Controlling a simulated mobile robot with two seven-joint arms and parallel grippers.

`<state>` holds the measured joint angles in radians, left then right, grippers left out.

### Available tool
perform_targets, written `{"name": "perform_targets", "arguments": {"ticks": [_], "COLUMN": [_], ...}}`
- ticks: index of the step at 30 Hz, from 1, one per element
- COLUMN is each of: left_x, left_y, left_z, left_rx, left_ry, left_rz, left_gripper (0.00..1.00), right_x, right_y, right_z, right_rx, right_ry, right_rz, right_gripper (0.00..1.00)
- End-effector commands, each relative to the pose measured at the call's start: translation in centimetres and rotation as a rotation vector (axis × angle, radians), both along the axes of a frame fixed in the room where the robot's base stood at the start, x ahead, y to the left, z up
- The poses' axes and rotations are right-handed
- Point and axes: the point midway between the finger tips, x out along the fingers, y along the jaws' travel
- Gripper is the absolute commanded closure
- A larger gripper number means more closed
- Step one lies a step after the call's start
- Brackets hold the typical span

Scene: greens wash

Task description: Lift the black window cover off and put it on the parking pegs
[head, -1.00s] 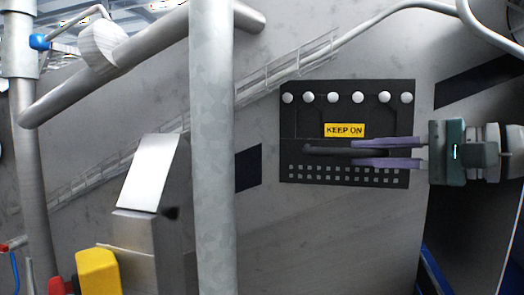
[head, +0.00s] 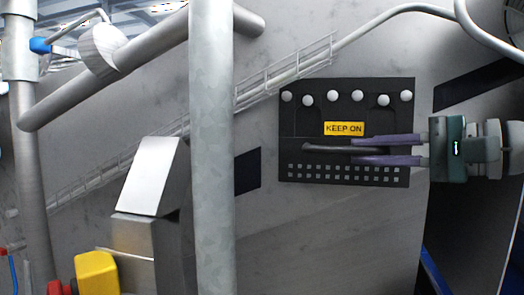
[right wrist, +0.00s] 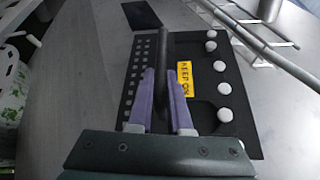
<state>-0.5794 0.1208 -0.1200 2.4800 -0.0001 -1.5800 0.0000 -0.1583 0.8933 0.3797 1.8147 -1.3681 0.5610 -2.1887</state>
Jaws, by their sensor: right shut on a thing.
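The black window cover (head: 300,160) is a dark panel on the grey sloping wall, with a yellow KEEP ON label (head: 344,128) and rows of small pale squares along its lower part. Its dark bar handle (head: 322,147) runs sideways below the label. My right gripper (head: 354,151) comes from the right, its purple fingers shut on the handle; the right wrist view shows the bar (right wrist: 163,85) between them. Several white round knobs (head: 333,96) line the top; two sit slightly lower than the others. I cannot tell which are parking pegs. My left gripper is not in view.
A thick vertical grey post (head: 211,150) stands left of the panel. A slanted rail (head: 285,72) runs up behind the post toward the panel's upper left. A metal box with a yellow part (head: 97,272) stands at lower left. The wall below the panel is clear.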

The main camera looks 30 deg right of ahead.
Motion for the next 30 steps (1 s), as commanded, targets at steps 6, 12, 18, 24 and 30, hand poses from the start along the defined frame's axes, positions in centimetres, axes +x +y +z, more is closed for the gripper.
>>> {"name": "perform_targets", "arguments": {"ticks": [6, 12, 18, 24, 30], "left_x": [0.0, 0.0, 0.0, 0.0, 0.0], "left_y": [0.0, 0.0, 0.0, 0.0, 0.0], "left_z": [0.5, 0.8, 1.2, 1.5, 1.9], "left_rx": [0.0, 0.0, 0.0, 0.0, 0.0], "left_ry": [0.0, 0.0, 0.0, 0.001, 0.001], "left_rz": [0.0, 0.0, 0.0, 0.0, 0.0], "left_gripper": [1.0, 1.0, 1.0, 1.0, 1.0], "right_x": [0.0, 0.0, 0.0, 0.0, 0.0], "right_y": [0.0, 0.0, 0.0, 0.0, 0.0], "right_z": [0.8, 1.5, 2.1, 2.7, 3.3], "right_rx": [-0.003, -0.002, -0.002, -0.001, -0.001], "right_ry": [-0.002, -0.002, -0.003, -0.002, -0.003], "right_rz": [-0.001, -0.001, -0.001, -0.001, 0.0], "right_gripper": [1.0, 1.0, 1.0, 1.0, 1.0]}}
